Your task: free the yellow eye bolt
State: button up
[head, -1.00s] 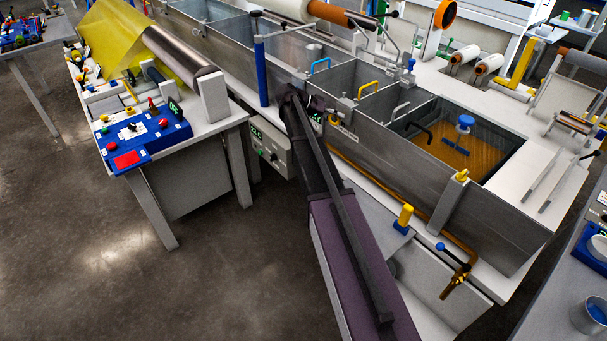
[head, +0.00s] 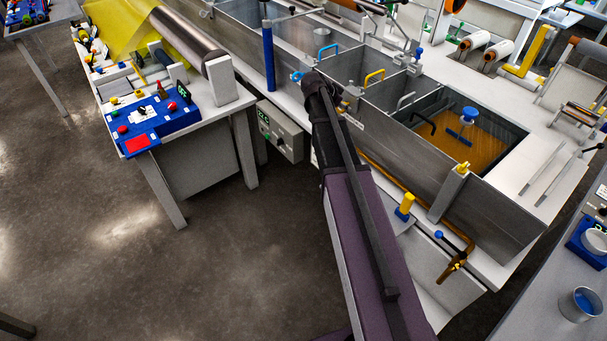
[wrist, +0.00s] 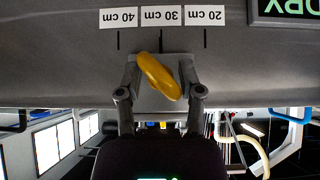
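The yellow eye bolt (wrist: 158,76) shows in the wrist view as a slanted yellow ring in front of a pale grey block (wrist: 180,100) at the tank wall. My gripper (wrist: 160,68) has one finger on each side of the ring. The fingers stand apart, with narrow gaps visible beside the ring, so it looks open around the bolt. Contact at the fingertips cannot be made out. In the head view my arm runs up to the tank's near wall and hides most of the gripper. I cannot pick out the eye bolt with certainty there.
The long metal tank (head: 420,150) has dividers and an amber bath (head: 455,145). Length labels (wrist: 168,16) and a green-lettered display (wrist: 288,9) are close to the gripper. A blue post (head: 268,60) and a control table (head: 215,120) stand left. A brass tap (head: 455,262) is at right.

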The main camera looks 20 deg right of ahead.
jog(key=shift+a+r+p, duration=0.2)
jog(key=shift+r+p, duration=0.1)
jog(key=shift+r, duration=0.05)
jog(key=p+v, duration=1)
jog(key=v, duration=0.3)
jog(key=s+a+f+n+g+y+b, duration=0.1)
jog(key=s+a+f+n+y+b, duration=0.2)
jog(key=s, duration=0.6)
jog(key=s+a+f+n+g+y+b, duration=0.1)
jog(key=s+a+f+n+y+b, duration=0.3)
jog(key=s+a+f+n+b, duration=0.3)
jog(key=shift+s+a+f+n+b, duration=0.3)
jog(key=shift+s+a+f+n, duration=0.55)
jog(key=shift+s+f, duration=1.25)
jog(key=shift+w+a+f, duration=0.1)
jog(key=shift+w+f, duration=0.35)
